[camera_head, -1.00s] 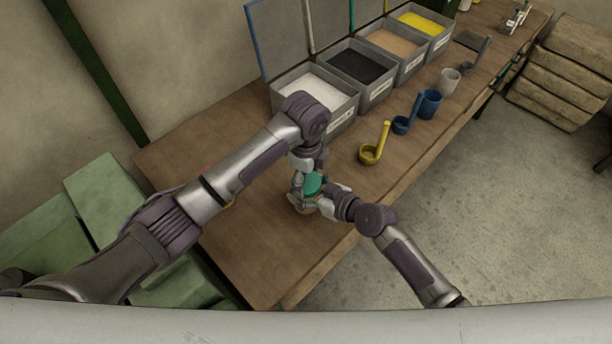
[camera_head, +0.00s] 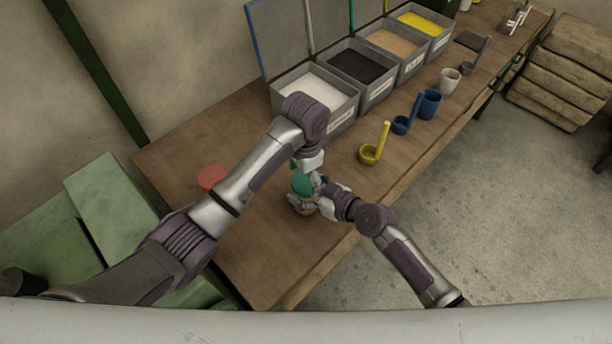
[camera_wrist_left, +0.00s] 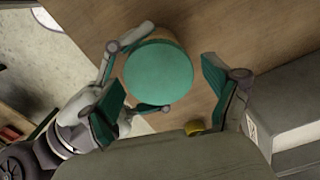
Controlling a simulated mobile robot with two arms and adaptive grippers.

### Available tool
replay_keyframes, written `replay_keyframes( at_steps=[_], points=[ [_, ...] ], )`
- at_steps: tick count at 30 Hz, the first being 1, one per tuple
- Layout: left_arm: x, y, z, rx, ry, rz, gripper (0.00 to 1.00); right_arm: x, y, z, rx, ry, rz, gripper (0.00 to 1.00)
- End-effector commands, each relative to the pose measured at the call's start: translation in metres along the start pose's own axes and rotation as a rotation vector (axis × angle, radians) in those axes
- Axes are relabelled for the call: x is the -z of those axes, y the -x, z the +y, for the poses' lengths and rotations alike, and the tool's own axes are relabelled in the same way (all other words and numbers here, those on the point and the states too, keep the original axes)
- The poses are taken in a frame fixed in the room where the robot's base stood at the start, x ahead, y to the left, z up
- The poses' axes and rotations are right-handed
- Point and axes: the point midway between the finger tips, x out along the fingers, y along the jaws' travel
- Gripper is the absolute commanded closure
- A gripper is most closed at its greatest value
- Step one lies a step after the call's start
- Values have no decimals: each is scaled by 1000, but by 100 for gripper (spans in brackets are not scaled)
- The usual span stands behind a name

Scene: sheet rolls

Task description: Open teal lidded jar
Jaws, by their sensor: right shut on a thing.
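The jar stands on the wooden table near its front edge, and its round teal lid (camera_head: 302,184) sits on top. In the left wrist view the lid (camera_wrist_left: 158,77) fills the middle, with a strip of the tan jar body (camera_wrist_left: 166,33) beside it. My right gripper (camera_head: 305,202) is shut on the jar body from the right; its fingers show around the jar in the left wrist view. My left gripper (camera_head: 305,167) is over the lid. Its teal-padded fingers are apart, one on each side of the lid, with a gap visible.
A red round object (camera_head: 212,178) lies left of my left forearm. A yellow ladle (camera_head: 370,154), blue ladle (camera_head: 402,124), blue cup (camera_head: 429,104) and pale cup (camera_head: 449,82) stand to the right. Several grey bins (camera_head: 343,122) line the back. The front-left tabletop is clear.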

Motion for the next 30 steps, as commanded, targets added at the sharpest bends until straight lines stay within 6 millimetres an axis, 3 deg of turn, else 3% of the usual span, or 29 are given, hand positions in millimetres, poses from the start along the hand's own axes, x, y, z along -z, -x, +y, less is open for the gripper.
replay_keyframes(
  at_steps=[8,15,22,26,30],
  points=[
    [3,4,4,-7,-9,7,1,-1,0,0,0,0,-2,100],
    [4,35,4,-6,-10,11,1,-1,-1,-1,1,1,-2,100],
    [3,48,3,-5,-23,7,5,-1,-1,-1,2,0,-2,100],
    [5,55,0,8,-173,13,5,-1,0,-1,2,-1,-2,100],
    [7,66,-1,17,-481,15,5,-1,0,-1,2,-1,-2,100]
  ],
)
